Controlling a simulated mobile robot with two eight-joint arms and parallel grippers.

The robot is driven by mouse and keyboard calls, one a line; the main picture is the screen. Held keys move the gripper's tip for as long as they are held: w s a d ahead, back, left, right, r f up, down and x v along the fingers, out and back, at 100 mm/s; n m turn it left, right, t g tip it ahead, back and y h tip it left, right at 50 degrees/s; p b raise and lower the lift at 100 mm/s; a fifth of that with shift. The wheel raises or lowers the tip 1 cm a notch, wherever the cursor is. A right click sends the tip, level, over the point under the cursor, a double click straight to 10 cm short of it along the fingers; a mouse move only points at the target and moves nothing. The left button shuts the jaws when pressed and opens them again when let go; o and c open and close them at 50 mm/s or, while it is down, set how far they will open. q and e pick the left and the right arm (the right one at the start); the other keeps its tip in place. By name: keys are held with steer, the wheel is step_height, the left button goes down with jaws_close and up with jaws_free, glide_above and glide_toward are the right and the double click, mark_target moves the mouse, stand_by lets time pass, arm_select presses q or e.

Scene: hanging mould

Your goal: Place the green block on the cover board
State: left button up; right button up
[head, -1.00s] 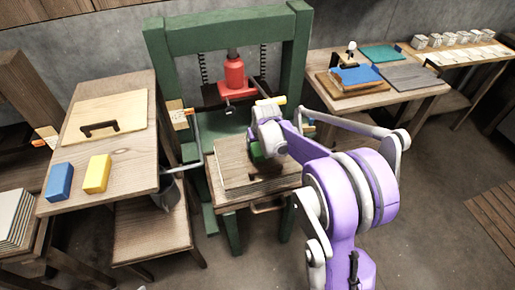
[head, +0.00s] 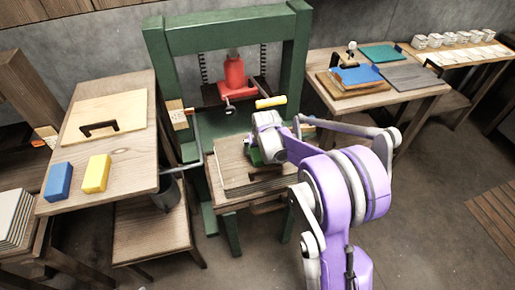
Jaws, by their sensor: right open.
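The green block (head: 256,158) sits at the top of the brown wooden cover board (head: 232,174), mostly hidden behind my right gripper. The cover board lies on a stack on a small table in front of the green press. My right gripper (head: 262,150) is open at the green block; its fingertips are largely hidden, and I cannot tell whether they touch the block. A dark handle shows on the board just below the block. My left gripper is not in view.
The green press frame (head: 162,95) with a red jack (head: 233,74) stands behind. The left table holds a blue block (head: 59,182), a yellow block (head: 96,174) and a pale board with a handle (head: 105,118). A right table (head: 402,97) holds boards and a blue piece.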

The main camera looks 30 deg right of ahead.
steer(key=v, duration=1.2)
steer(key=s+a+f+n, duration=0.1)
steer(key=s+a, duration=0.3)
steer(key=s, duration=0.4)
steer(key=s+a+f, duration=0.1)
steer(key=s+a, duration=0.4)
steer(key=s, duration=0.3)
steer(key=s+a+f+n+t+y, duration=0.1)
steer(key=s+a, duration=0.4)
steer(key=s, duration=0.3)
steer(key=shift+s+f+n+p, duration=0.25)
steer(key=shift+s+n+p, duration=0.05)
steer(key=shift+s+p, duration=0.15)
